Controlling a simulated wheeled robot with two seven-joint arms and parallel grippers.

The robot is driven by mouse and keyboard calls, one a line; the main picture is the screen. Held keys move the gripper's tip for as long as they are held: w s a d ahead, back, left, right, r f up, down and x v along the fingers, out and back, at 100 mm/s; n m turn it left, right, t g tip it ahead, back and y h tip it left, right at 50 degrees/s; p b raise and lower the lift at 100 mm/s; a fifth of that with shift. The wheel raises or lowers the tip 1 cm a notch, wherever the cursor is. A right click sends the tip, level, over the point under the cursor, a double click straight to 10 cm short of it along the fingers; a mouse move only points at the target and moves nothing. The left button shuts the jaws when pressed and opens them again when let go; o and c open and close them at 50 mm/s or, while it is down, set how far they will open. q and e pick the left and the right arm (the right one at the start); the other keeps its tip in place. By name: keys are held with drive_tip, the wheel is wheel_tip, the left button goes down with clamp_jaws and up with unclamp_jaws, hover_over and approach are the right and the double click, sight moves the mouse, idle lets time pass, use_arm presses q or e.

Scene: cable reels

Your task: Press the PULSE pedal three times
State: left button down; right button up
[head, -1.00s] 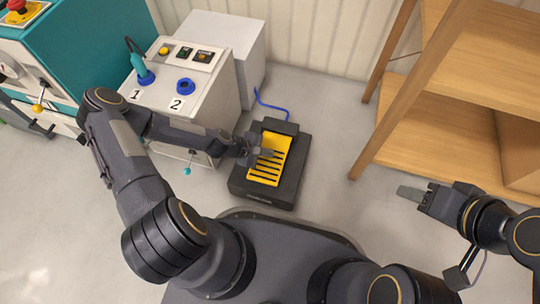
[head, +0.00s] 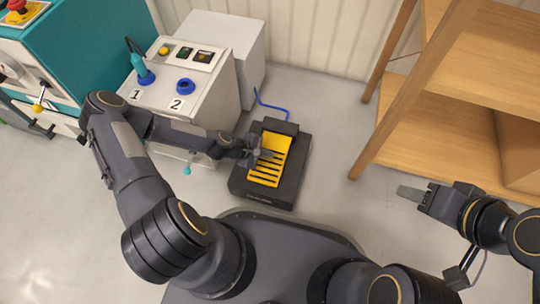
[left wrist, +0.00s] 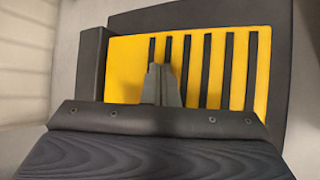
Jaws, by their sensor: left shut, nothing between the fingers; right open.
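The PULSE pedal is a yellow plate with black slots (head: 268,172) in a black housing on the floor; no label is readable on it. My left gripper (head: 272,154) is shut and empty over the upper part of the plate. In the left wrist view the shut fingers (left wrist: 161,82) point at the yellow plate (left wrist: 125,70), in front of its slots. I cannot tell whether the fingertips touch it. My right gripper (head: 412,193) is at the right, away from the pedal, beside the shelf, and hangs over bare floor.
A grey cabinet (head: 205,92) with sockets 1 and 2 stands left of the pedal. A blue cable (head: 272,106) runs from behind the pedal. A wooden shelf (head: 450,90) stands at the right. The floor between pedal and shelf is clear.

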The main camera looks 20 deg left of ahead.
use_arm(q)
drive_tip(key=shift+f, duration=0.8)
idle(0.4)
drive_tip(key=shift+r, duration=0.1)
drive_tip(key=shift+r+p, duration=1.2)
drive_tip(key=shift+r, duration=0.35)
wheel_tip(320, 180, up, 5)
drive_tip(key=p, duration=0.4)
drive_tip(key=shift+r, duration=0.1)
idle(2.1)
